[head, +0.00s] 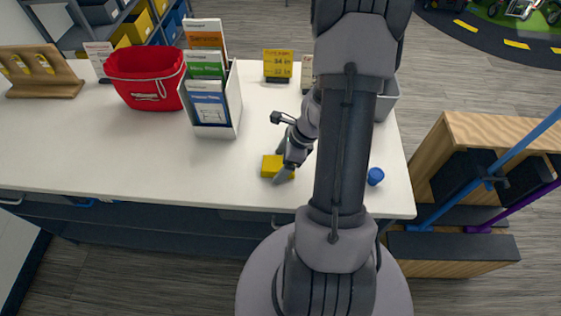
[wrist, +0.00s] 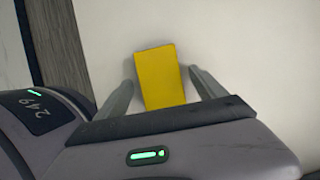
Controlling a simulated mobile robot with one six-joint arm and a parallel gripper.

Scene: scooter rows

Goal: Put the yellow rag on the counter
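The yellow rag (head: 271,166) is a small folded block on the white counter (head: 140,160), near its front edge. It also shows in the wrist view (wrist: 160,76), flat-faced and slightly tilted. My gripper (head: 282,166) is low over the counter at the rag. In the wrist view my gripper (wrist: 161,75) has one finger on each side of the rag. Narrow gaps show between the fingers and the rag, so it looks open around it. The rag's near end is hidden behind my gripper's body.
A brochure rack (head: 215,128), a red basket (head: 145,80) and a wooden stand (head: 40,88) stand at the back left. A yellow sign (head: 277,64) stands behind. A blue cap-like object (head: 375,176) lies right of my arm. The counter's left front is clear.

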